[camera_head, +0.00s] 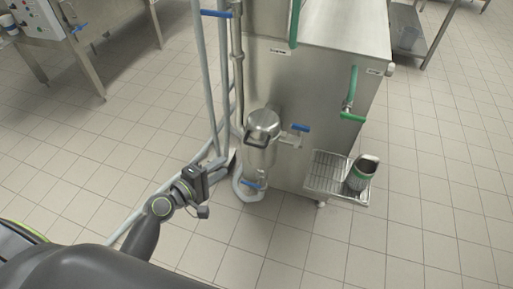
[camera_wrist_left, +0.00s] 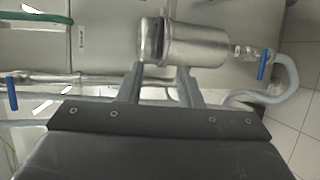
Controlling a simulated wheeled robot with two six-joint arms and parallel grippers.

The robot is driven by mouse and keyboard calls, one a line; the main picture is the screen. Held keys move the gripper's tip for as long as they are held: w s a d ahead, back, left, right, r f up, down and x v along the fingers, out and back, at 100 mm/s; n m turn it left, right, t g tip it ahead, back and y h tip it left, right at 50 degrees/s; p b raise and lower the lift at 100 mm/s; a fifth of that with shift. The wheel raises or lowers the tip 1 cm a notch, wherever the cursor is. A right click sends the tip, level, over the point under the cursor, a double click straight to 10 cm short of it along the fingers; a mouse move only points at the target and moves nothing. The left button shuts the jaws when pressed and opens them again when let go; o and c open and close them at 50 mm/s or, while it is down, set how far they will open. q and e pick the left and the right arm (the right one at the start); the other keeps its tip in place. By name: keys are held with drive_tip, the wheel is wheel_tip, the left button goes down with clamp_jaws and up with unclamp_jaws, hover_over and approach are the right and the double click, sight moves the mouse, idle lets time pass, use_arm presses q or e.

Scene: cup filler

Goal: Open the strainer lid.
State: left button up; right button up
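The strainer (camera_head: 262,160) is a shiny metal cylinder standing upright against the front of the steel tank. Its round lid (camera_head: 264,121) is on top, with a dark loop handle (camera_head: 256,143) at the near side; the lid looks shut. In the left wrist view the strainer (camera_wrist_left: 195,46) lies sideways, its lid end (camera_wrist_left: 151,40) to the left. My left gripper (camera_head: 205,178) is left of the strainer and apart from it. In the wrist view its two fingers (camera_wrist_left: 161,80) are spread with nothing between them, pointing toward the strainer. My right gripper is not in view.
The steel tank (camera_head: 310,70) stands behind the strainer, with blue and green valve handles. Pipes (camera_head: 220,90) rise to the strainer's left. A wire tray (camera_head: 325,175) holding a metal cup (camera_head: 361,173) juts out at right. The tiled floor in front is clear.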

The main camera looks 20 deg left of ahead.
use_arm(q)
approach(255, 145)
drive_tip(key=w, duration=0.3)
drive_tip(key=x, duration=0.5)
drive_tip(key=f+x, duration=0.1)
drive_tip(key=x, duration=0.1)
drive_tip(key=shift+d+f, duration=0.1)
drive_tip(key=shift+d, duration=0.4)
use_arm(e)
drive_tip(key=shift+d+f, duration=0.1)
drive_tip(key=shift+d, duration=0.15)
